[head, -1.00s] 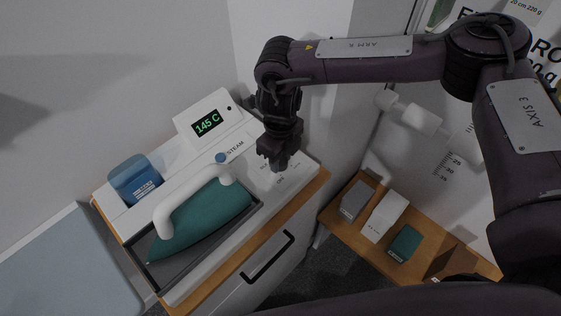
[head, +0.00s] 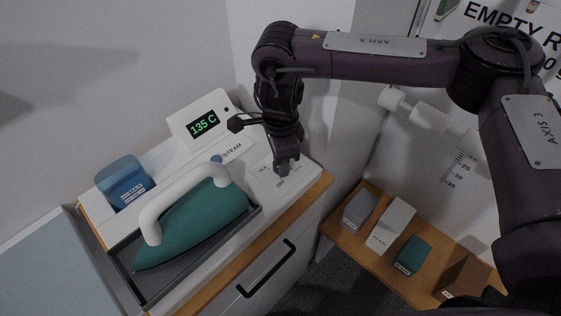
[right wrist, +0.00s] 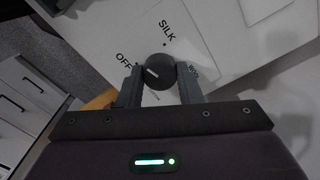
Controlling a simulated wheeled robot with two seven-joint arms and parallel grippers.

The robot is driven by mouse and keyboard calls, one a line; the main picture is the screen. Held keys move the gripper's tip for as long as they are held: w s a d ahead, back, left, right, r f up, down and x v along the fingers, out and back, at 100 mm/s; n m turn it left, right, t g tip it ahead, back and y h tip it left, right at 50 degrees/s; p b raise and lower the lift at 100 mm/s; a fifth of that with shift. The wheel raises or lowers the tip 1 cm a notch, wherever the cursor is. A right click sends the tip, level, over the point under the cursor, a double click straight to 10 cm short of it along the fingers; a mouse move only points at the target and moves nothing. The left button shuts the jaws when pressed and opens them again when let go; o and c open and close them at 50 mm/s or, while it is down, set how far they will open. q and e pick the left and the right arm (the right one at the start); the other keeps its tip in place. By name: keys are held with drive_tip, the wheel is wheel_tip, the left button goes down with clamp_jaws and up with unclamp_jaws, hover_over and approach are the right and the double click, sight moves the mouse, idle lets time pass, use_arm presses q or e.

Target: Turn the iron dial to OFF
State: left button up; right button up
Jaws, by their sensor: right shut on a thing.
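The dial (right wrist: 158,70) is a round dark knob with a white mark, on a white panel. My right gripper (right wrist: 159,80) is shut on the dial, one finger on each side. In the head view my right gripper (head: 285,165) points down at the panel and hides the dial. The teal iron (head: 195,225) with a white handle rests in a grey tray. My left gripper is not in view.
A display (head: 203,124) reads 135 C. A drawer handle (head: 266,268) is below. Several small boxes stand on a low wooden shelf (head: 340,235) at right.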

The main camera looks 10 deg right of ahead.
drive_tip(key=n, duration=0.2)
drive_tip(key=shift+n, duration=0.3)
drive_tip(key=shift+n+b, duration=0.35)
drive_tip(key=shift+n, duration=1.25)
drive_tip(key=o, duration=1)
wheel_tip(320, 180, up, 8)
drive_tip(key=shift+f, duration=0.1)
